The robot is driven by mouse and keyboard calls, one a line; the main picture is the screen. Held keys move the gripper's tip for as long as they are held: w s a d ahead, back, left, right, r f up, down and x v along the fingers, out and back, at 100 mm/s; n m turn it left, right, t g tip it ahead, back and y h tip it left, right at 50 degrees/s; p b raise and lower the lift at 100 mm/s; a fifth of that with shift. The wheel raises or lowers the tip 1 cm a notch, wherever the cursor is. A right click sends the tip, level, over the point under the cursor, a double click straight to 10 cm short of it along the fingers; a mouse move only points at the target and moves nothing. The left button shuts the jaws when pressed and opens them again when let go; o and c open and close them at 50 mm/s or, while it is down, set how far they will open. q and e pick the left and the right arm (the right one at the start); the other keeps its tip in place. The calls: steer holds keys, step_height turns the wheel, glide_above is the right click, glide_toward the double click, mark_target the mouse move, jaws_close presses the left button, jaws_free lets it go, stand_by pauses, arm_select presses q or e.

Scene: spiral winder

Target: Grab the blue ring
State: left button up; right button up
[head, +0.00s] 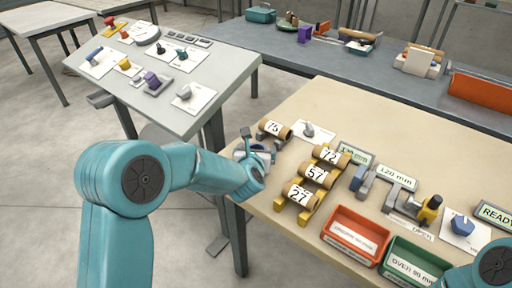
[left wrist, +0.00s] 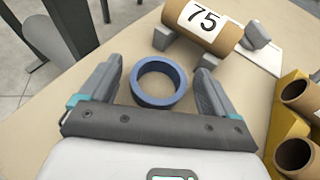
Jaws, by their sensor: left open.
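The blue ring (left wrist: 158,101) lies on the beige table between the two fingers of my left gripper (left wrist: 158,72). The fingers are apart, with a gap on each side of the ring, so it is not gripped. In the head view my left gripper (head: 260,143) is at the left edge of the beige table, and the ring is mostly hidden there by the gripper. Only a teal link of my right arm shows at the lower right; its gripper is out of view.
A cardboard tube marked 75 (left wrist: 205,23) rests on grey supports just beyond the ring. Tubes in a yellow rack (head: 300,196) stand to the right. A red bin (head: 331,236) and a green bin (head: 387,272) sit nearer the front. The table edge is close on the left.

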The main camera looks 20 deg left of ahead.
arm_select(q)
steer(key=shift+w+a+f, duration=0.1)
steer(key=shift+w, duration=0.05)
steer(key=shift+s, duration=0.2)
steer(key=c, duration=1.1)
